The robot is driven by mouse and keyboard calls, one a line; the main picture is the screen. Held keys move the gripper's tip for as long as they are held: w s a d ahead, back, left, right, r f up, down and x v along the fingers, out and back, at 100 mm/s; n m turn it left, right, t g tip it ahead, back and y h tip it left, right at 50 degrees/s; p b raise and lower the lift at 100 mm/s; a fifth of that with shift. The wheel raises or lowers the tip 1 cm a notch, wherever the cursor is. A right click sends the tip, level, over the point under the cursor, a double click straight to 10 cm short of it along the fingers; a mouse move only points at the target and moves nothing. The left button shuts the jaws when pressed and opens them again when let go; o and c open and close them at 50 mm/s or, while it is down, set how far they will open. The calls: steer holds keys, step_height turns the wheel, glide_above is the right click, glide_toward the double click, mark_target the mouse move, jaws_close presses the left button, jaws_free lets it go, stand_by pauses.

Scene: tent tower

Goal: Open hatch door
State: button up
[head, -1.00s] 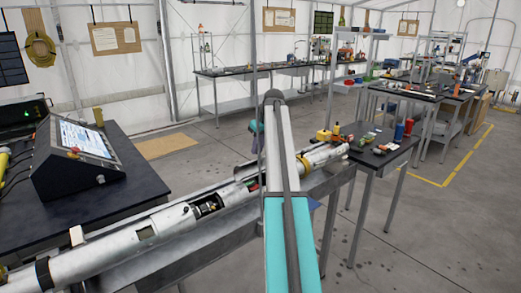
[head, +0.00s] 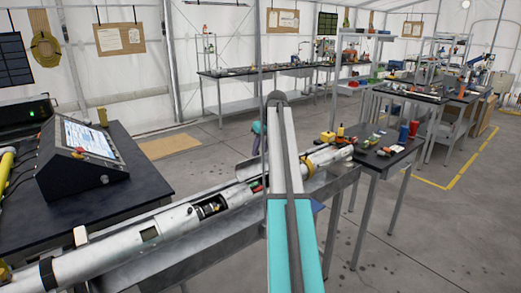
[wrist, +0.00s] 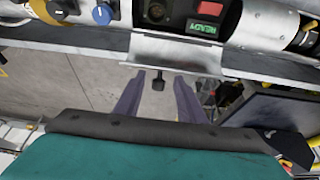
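The hatch door (wrist: 180,54) is a curved silvery panel on the side of a long tube, hanging open across the top middle of the wrist view. Above the door, a green READY display (wrist: 205,28) and a red block show inside the opening. In the head view the raised door (head: 249,167) shows just left of my arm, which hides part of the tube and the gripper's fingers.
The long metal tube (head: 170,222) lies on a narrow bench. A black table with a control console (head: 85,160) stands at left. A small black table (head: 385,150) with bottles and parts stands at right. The floor (head: 410,240) at lower right is clear.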

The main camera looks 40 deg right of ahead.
steer(key=b+v, duration=0.2)
steer(key=v, duration=1.2)
steer(key=shift+b, duration=0.4)
steer(key=shift+f, duration=0.15)
